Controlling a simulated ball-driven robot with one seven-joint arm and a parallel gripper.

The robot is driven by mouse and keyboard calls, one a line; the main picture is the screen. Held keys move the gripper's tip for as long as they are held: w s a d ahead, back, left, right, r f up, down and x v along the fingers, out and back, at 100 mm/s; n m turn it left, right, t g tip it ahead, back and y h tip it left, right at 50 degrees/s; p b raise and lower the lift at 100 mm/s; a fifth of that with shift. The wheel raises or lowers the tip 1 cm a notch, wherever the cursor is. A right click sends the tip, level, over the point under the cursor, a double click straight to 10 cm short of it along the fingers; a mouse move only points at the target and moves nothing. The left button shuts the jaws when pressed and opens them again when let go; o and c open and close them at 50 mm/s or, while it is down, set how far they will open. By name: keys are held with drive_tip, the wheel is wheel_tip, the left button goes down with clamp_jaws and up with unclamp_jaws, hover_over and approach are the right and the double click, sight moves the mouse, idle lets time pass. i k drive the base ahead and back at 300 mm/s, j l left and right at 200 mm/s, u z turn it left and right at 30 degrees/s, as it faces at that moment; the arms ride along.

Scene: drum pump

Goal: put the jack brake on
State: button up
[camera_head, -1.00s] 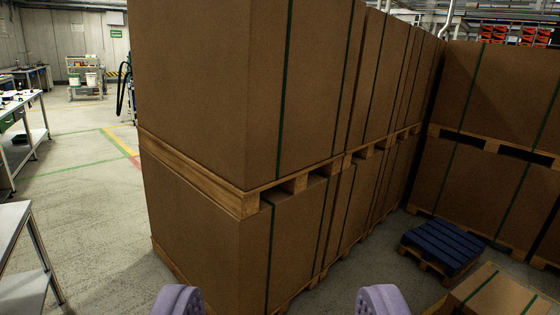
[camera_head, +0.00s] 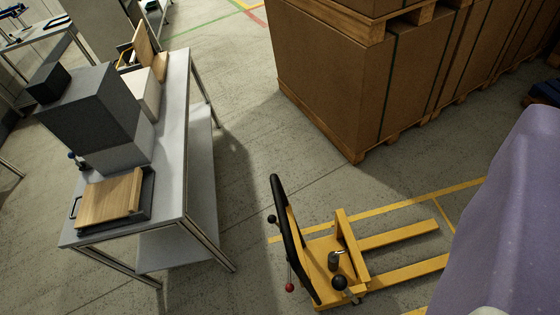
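A yellow pallet jack (camera_head: 323,262) stands on the floor at the lower middle, its two forks pointing right. Its black handle loop (camera_head: 285,225) rises at the left end. A small lever with a red ball (camera_head: 289,287) sits low beside the handle. A black knob (camera_head: 339,283) is on the body's near side, and another black knob (camera_head: 271,218) is beside the loop. I cannot tell which of these is the brake. A large smooth purple part of mine fills the right edge, hiding the far right floor. My gripper's fingertips are not visible.
A steel table (camera_head: 172,200) with grey boxes and a wooden board (camera_head: 110,198) stands left of the jack. Big brown boxes on pallets (camera_head: 335,85) stand behind it. Floor between table and jack is clear. Yellow lines (camera_head: 400,206) mark the floor around the forks.

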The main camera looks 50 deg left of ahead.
sight(272, 219)
drive_tip(key=k+j+u, duration=0.1)
drive_tip(key=k+j, duration=0.5)
drive_tip(key=k+j+u, duration=0.1)
drive_tip(key=k+j, duration=0.5)
drive_tip(key=j, duration=0.25)
